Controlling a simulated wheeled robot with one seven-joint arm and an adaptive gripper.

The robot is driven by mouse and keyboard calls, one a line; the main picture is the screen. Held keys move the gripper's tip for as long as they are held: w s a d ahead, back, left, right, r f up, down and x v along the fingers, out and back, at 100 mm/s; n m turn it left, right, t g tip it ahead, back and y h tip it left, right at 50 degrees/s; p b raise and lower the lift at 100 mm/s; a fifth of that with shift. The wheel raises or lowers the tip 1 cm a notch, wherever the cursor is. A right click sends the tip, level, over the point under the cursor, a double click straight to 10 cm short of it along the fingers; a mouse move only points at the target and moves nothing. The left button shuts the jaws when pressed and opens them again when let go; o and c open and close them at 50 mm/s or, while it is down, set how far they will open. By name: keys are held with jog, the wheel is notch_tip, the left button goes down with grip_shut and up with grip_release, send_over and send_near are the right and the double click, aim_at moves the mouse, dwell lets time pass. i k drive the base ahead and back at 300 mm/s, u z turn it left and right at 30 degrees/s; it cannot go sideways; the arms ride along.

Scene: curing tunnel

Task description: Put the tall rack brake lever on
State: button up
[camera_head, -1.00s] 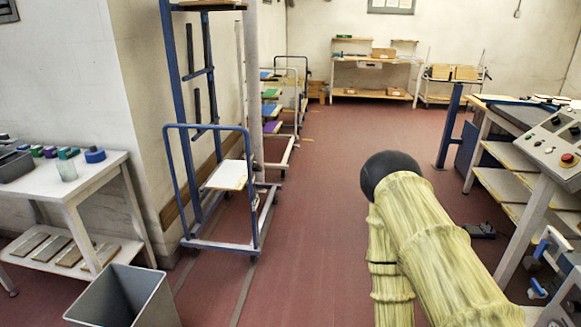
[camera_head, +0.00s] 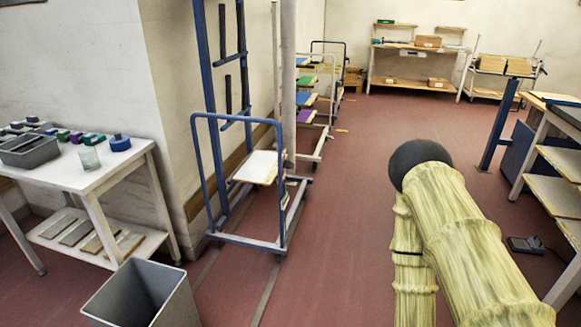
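The tall rack (camera_head: 203,75) stands upright against the left wall, with blue posts and dark crossbars. A lower blue hoop-handled frame (camera_head: 195,170) on a wheeled base stands at its foot and carries a pale board (camera_head: 257,167). I cannot tell whether the two are one piece. No brake lever can be made out at this distance, so its position cannot be told. My arm, in a yellowish sleeve with a black rounded joint, fills the lower right. My gripper is outside the view.
More coloured-shelf racks (camera_head: 305,98) stand behind. A workbench (camera_head: 560,160) is at right, a small dark device (camera_head: 525,245) on the floor. The middle floor is open.

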aim_at(287, 165)
jog(key=z, duration=0.25)
jog(key=i, duration=1.05)
jog(key=u, duration=0.35)
